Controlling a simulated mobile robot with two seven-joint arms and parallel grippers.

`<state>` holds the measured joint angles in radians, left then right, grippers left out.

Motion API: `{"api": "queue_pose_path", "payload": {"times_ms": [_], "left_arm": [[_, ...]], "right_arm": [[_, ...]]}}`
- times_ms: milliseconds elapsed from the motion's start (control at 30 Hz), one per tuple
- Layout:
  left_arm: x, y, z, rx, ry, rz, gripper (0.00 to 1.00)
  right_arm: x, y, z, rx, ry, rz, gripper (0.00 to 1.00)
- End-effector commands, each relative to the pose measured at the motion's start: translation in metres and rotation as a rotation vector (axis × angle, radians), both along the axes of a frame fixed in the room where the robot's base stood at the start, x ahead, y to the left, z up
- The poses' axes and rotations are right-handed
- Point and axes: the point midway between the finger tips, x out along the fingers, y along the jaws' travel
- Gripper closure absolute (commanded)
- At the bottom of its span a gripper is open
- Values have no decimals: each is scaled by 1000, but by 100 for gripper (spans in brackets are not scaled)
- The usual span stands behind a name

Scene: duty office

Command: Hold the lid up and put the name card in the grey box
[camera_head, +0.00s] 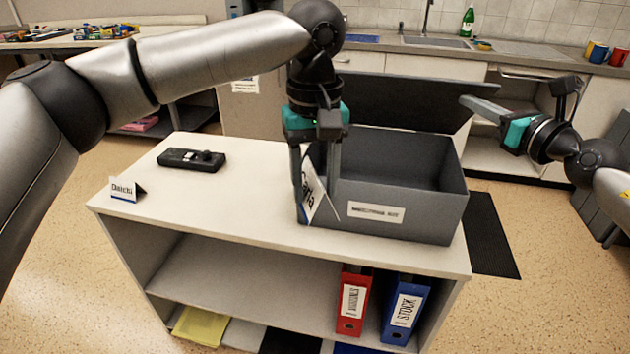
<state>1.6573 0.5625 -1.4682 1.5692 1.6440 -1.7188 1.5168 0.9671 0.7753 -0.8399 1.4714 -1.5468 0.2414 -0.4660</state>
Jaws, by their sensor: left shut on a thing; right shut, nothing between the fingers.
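The grey box (425,222) stands on the right of the white shelf unit's top, with a white label on its front. Its dark lid (400,103) is raised at the back, tilted up. My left gripper (316,182) points down at the box's left end, shut on the white name card "Carla" (312,200). The card overlaps the box's left front corner in view; I cannot tell its exact height or whether it touches the box. My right gripper (475,105) is shut and empty, its fingers at the lid's right edge; contact is unclear.
A second name card "Daichi" (124,189) stands at the top's left front corner. A black device (191,159) lies behind it. The top (235,205) between these and the box is clear. Red (352,300) and blue (404,309) binders stand on the shelf below.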

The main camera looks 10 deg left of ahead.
Motion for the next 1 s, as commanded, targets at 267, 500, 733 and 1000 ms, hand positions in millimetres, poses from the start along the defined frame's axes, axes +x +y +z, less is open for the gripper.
{"api": "queue_pose_path", "payload": {"times_ms": [267,500,733,1000], "left_arm": [[0,0,0,0,0,0,100],[0,0,0,0,0,0,100],[0,0,0,0,0,0,100],[0,0,0,0,0,0,100]], "right_arm": [[-6,0,-6,-2,-2,-1,100],[-21,0,-22,-1,-2,0,100],[-27,0,-27,0,-4,0,100],[-27,0,-28,1,-3,0,100]]}}
